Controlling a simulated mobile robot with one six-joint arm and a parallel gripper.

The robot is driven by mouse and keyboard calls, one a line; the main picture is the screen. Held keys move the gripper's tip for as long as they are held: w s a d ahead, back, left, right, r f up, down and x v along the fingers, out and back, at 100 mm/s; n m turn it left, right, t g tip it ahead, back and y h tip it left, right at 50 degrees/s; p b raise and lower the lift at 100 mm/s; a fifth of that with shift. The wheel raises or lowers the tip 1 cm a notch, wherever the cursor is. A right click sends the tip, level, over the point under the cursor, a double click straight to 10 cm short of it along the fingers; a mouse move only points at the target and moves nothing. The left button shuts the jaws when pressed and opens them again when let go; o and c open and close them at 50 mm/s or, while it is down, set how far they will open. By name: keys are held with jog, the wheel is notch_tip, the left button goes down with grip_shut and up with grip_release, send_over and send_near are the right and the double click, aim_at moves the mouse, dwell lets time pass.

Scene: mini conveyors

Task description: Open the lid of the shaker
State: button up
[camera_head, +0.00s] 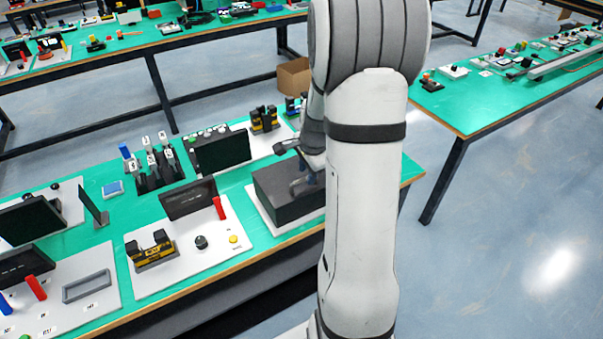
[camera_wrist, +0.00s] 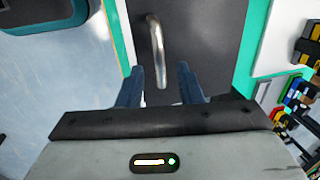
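The shaker (camera_head: 280,205) is a dark grey box on a white base plate at the right end of the near table. Its flat lid (camera_wrist: 205,30) fills the upper middle of the wrist view and looks closed. A curved metal handle (camera_wrist: 155,45) stands out from the lid. My gripper (camera_wrist: 162,72) is open, with one blue finger on each side of the handle's near end. Gaps show between the handle and both fingers. In the head view my gripper (camera_head: 303,184) is over the shaker, partly hidden by my arm.
A black screen (camera_head: 222,150) and yellow-black devices (camera_head: 264,120) stand behind the shaker. A white board with another screen (camera_head: 188,198), a red block (camera_head: 219,208) and a black knob (camera_head: 201,242) lies to its left.

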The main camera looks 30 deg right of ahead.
jog(key=shift+w+f, duration=0.1)
jog(key=shift+f, duration=0.55)
grip_shut()
